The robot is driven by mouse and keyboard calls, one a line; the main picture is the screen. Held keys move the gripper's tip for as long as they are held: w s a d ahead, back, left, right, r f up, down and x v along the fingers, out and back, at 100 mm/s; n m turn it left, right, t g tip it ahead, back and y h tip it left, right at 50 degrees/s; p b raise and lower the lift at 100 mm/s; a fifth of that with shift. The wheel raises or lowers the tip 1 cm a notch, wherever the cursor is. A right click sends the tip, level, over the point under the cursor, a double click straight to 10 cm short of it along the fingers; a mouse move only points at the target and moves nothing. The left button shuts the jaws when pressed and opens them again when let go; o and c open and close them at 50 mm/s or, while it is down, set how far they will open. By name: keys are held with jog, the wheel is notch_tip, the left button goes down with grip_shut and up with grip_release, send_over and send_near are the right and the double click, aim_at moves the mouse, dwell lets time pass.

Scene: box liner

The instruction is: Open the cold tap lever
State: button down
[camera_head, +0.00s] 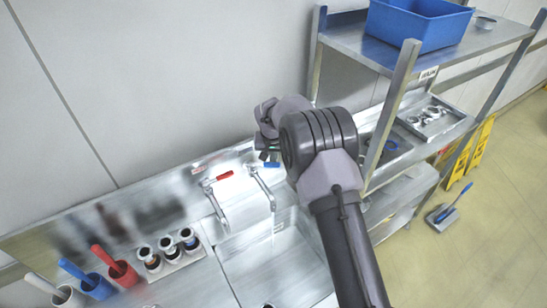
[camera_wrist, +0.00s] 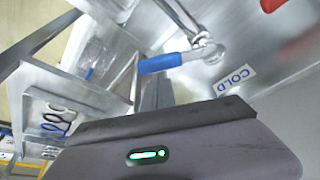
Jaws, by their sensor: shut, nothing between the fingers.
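The cold tap's blue lever (camera_wrist: 160,63) sticks out from its chrome tap (camera_wrist: 208,50) in the wrist view, beside a COLD label (camera_wrist: 234,80) on the steel wall. In the head view the blue lever (camera_head: 271,165) shows at the back of the sink, just below my gripper (camera_head: 267,155). My gripper is shut and empty, close to the lever. Whether it touches the lever cannot be told. My arm and gripper body hide part of the fingers. The red lever (camera_head: 224,175) sits to the left on the other tap.
The steel sink (camera_head: 270,262) lies below the taps. Red and blue cups with brushes and several small jars stand at the left (camera_head: 170,255). A steel shelf rack (camera_head: 390,100) with a blue bin (camera_head: 420,22) stands close on the right of my arm.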

aim_at(271, 166)
jog(key=shift+s+f, duration=0.1)
jog(key=m+b, duration=0.1)
jog(key=s+m+b, duration=0.1)
jog(key=b, duration=0.1)
jog(key=shift+s+f+h, duration=0.1)
jog(key=shift+f+h, duration=0.15)
jog(key=shift+h, duration=0.05)
jog(key=s+m+b, duration=0.1)
jog(key=b, duration=0.1)
jog(key=shift+a+m+b, duration=0.1)
jog(key=shift+m+b, duration=0.3)
jog(key=s+m+b, duration=0.1)
jog(key=s+m+g+h+b, duration=0.1)
jog(key=m+b, duration=0.1)
jog(key=shift+s+a+r, duration=0.1)
jog(key=shift+a+r, duration=0.1)
jog(key=shift+a, duration=0.2)
jog(key=shift+s+a+b, duration=0.2)
jog(key=shift+s+b, duration=0.15)
jog(key=shift+b, duration=0.05)
jog(key=shift+r, duration=0.1)
jog(key=shift+s, duration=0.1)
